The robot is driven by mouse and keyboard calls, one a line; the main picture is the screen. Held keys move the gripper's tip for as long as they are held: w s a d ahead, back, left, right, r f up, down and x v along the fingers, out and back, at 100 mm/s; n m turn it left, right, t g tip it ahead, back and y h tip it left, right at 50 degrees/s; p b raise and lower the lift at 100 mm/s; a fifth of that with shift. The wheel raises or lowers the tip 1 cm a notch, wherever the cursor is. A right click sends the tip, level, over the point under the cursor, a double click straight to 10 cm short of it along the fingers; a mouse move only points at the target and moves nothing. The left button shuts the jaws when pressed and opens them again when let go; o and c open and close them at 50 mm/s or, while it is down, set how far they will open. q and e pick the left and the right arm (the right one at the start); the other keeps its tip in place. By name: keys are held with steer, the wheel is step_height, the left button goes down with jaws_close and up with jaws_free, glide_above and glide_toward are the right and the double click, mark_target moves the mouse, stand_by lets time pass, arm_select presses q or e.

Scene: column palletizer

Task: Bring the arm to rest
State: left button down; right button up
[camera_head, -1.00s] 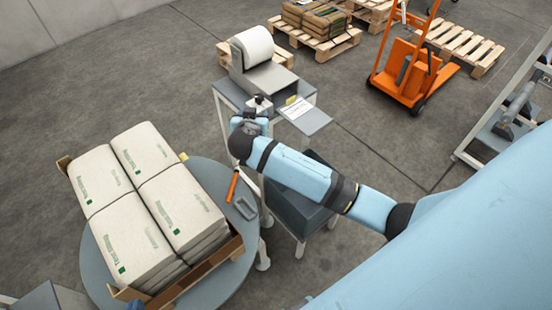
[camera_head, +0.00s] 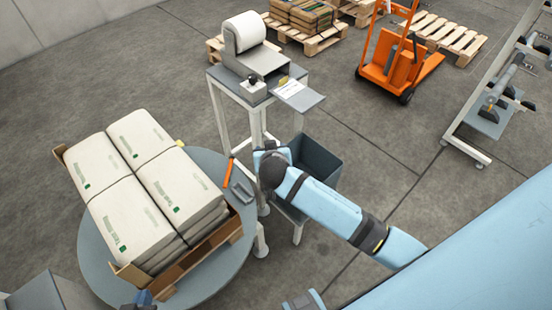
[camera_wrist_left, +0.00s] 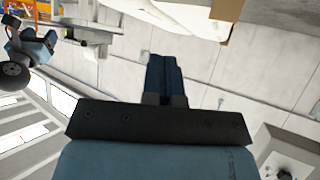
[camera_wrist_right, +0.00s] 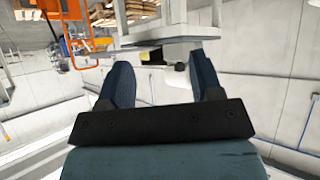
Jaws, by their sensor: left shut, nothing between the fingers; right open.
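My right arm reaches in from the right in the head view. Its gripper (camera_head: 262,152) is beside the dark grey bin, mostly hidden behind its own wrist. In the right wrist view the two fingers (camera_wrist_right: 164,75) are spread apart with nothing held between them. My left gripper (camera_head: 143,298) shows only as a small blue tip at the bottom edge of the head view, just below the pallet load. In the left wrist view its fingers (camera_wrist_left: 165,75) are together and empty.
Stacked white sacks (camera_head: 152,190) lie on a round turntable (camera_head: 100,270). A grey stand (camera_head: 230,88) carries a label printer (camera_head: 245,40) and a small button box (camera_head: 253,85). A dark bin (camera_head: 318,160) stands by my right gripper.

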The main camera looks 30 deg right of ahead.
steer(key=shift+s+f, duration=0.1)
steer(key=shift+s, duration=0.15)
stand_by(0.4)
arm_select(q)
steer(key=p, duration=0.3)
steer(key=s+a+p, duration=0.1)
steer(key=p, duration=0.2)
steer(key=shift+s+a+r+p, duration=0.1)
steer(key=shift+a+r+p, duration=0.1)
steer(key=shift+r+p, duration=0.15)
arm_select(e)
steer(key=s+a+n+y, duration=0.2)
steer(key=s+n+y, duration=0.1)
steer(key=s, duration=0.8)
steer(key=s+a+n+y, duration=0.2)
steer(key=s+n+y, duration=0.1)
steer(key=s, duration=0.9)
steer(key=shift+s+a+f+n+t+y, duration=0.25)
steer(key=shift+f+t+y, duration=0.2)
steer(key=shift+y, duration=0.25)
